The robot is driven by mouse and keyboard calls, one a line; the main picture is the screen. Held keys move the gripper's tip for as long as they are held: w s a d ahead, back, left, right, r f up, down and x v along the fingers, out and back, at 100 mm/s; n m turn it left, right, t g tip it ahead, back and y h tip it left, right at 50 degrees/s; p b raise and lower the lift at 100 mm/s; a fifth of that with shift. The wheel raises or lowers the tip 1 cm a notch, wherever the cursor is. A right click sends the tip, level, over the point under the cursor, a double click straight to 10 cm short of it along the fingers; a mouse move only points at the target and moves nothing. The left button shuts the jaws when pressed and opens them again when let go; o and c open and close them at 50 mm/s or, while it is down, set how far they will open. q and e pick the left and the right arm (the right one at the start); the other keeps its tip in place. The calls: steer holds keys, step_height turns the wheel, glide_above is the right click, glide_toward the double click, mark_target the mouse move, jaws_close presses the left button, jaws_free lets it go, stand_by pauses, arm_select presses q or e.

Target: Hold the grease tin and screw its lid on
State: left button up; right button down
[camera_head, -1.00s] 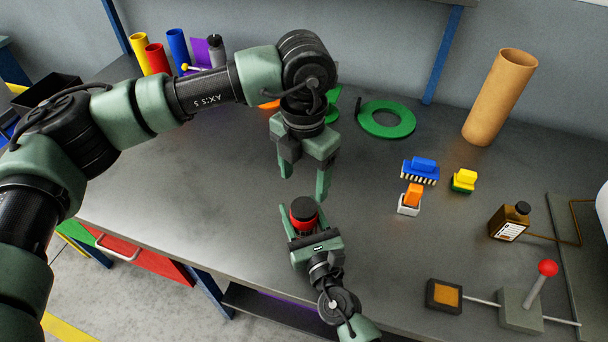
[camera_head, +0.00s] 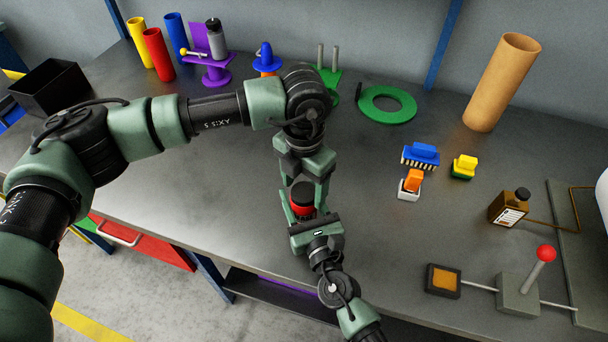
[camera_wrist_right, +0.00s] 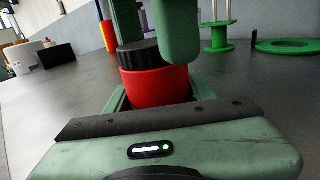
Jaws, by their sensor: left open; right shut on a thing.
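The grease tin (camera_head: 301,212) is red and stands upright near the table's front edge; it also shows in the right wrist view (camera_wrist_right: 157,90). Its black lid (camera_head: 302,192) sits on top, and in the right wrist view (camera_wrist_right: 139,55) it looks level; whether it is threaded tight I cannot tell. My right gripper (camera_head: 303,216) is shut on the tin from the front. My left gripper (camera_head: 304,186) points down from above, open, with its fingers on either side of the lid. I cannot tell whether they touch it.
Brushes (camera_head: 420,156) and a brown bottle (camera_head: 509,207) stand to the right. A green ring (camera_head: 387,104) and a purple stand (camera_head: 214,72) are at the back. A red-knobbed lever (camera_head: 541,262) is at the front right. The table left of the tin is clear.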

arm_select(q)
steer(key=shift+f, duration=0.15)
steer(key=c, duration=1.5)
steer(key=shift+o, duration=0.2)
steer(key=shift+m, duration=1)
steer(key=o, duration=1.6)
step_height(320, 180, up, 12)
